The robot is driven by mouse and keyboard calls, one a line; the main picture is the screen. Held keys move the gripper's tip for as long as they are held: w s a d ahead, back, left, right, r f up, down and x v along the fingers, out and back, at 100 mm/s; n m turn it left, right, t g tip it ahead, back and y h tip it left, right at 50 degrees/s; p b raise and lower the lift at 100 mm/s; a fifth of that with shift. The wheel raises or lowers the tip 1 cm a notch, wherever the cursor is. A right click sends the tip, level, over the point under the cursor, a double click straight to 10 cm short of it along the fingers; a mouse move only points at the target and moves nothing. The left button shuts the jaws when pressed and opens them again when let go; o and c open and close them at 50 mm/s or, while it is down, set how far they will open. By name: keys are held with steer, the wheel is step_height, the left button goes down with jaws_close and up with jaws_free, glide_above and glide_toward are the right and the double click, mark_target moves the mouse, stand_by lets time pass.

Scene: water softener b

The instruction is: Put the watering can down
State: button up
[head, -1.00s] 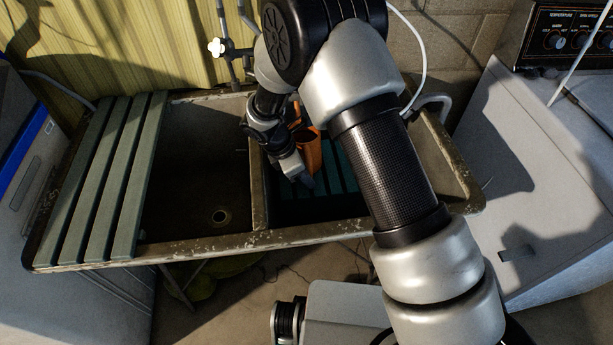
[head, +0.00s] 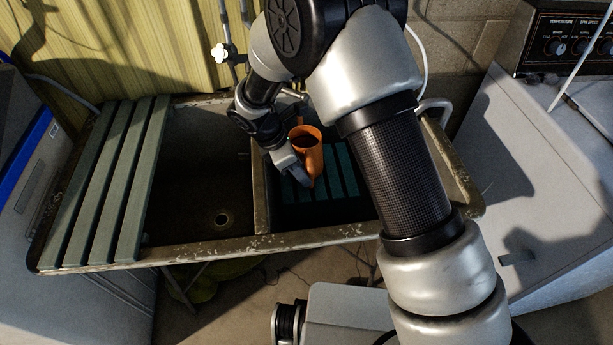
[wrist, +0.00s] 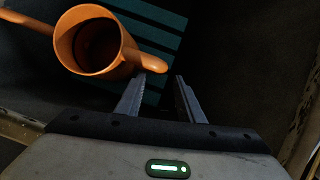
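The orange watering can (head: 314,160) is in the right basin of the sink, over the teal slats (head: 345,172). It looks upright with its round opening facing up, and it also shows at the upper left of the wrist view (wrist: 66,48). Whether its base rests on the slats is hidden. My gripper (head: 300,178) is beside the can, low in the basin. In the wrist view my fingers (wrist: 162,80) are apart with a dark gap between them. The can's orange handle or spout end (wrist: 152,63) lies just beyond the left fingertip.
The left basin (head: 205,170) is empty, with a drain. Green slats (head: 115,180) cover the sink's left end. The sink's worn front rim (head: 200,252) and the divider (head: 259,190) bound the basins. A white machine (head: 540,180) stands to the right.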

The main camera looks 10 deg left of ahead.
steer(key=v, duration=0.6)
steer(key=shift+r+p, duration=0.2)
steer(key=shift+p, duration=0.15)
steer(key=s+d+r+m+y, duration=0.1)
steer(key=s+d+r+m, duration=0.1)
steer(key=d+r+m, duration=0.5)
steer(key=s+d+r+m+y, duration=0.15)
steer(key=d+r+m, duration=0.25)
steer(key=d+r, duration=0.6)
steer(key=s+d+r+m+t, duration=0.1)
steer(key=s+d+r+m, duration=0.3)
steer(key=s+m, duration=0.2)
steer(key=s+d+r+m+t+y, duration=0.1)
steer(key=s+d+r+m, duration=0.3)
steer(key=s, duration=0.5)
steer(key=shift+d+r+m+t, duration=0.15)
steer(key=shift+r+m+t, duration=0.15)
steer(key=shift+m+t, duration=0.65)
